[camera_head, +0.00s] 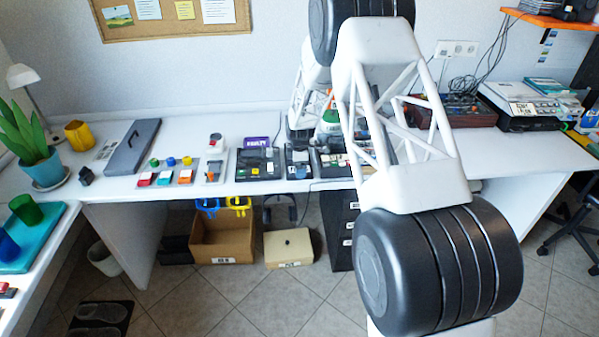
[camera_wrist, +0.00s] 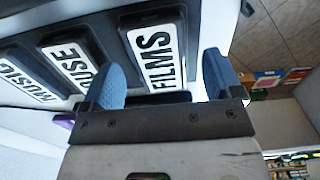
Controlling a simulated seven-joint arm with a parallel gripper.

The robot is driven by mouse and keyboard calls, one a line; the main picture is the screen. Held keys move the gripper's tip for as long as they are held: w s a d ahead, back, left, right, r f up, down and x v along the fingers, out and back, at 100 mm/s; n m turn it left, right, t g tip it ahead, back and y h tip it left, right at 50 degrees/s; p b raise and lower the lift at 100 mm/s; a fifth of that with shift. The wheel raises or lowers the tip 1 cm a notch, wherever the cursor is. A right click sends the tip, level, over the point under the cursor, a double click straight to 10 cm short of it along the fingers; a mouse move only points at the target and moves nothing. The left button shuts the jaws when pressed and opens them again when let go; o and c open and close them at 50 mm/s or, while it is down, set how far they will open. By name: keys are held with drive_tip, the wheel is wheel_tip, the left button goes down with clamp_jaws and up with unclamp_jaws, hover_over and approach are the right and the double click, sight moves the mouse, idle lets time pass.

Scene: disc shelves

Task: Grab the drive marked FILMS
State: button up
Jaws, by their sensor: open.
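The drive marked FILMS (camera_wrist: 155,52) shows in the wrist view as a dark block with a white label and black letters. It stands at the right end of a row of labelled drives. My gripper (camera_wrist: 160,66) is open, with one blue finger to each side of the FILMS drive's near end. I cannot tell how far the fingertips are from it in depth. Nothing is held. In the head view my arm covers part of the desk, and the FILMS label cannot be read there.
Left of FILMS are a drive whose label reads OUSE (camera_wrist: 72,64), its start hidden by a finger, and one marked MUSIC (camera_wrist: 27,78). In the head view the white desk (camera_head: 108,184) carries a grey case (camera_head: 133,147), coloured blocks and a black device panel (camera_head: 257,164).

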drive_tip(key=shift+f, duration=0.5)
drive_tip(key=c, duration=1.1)
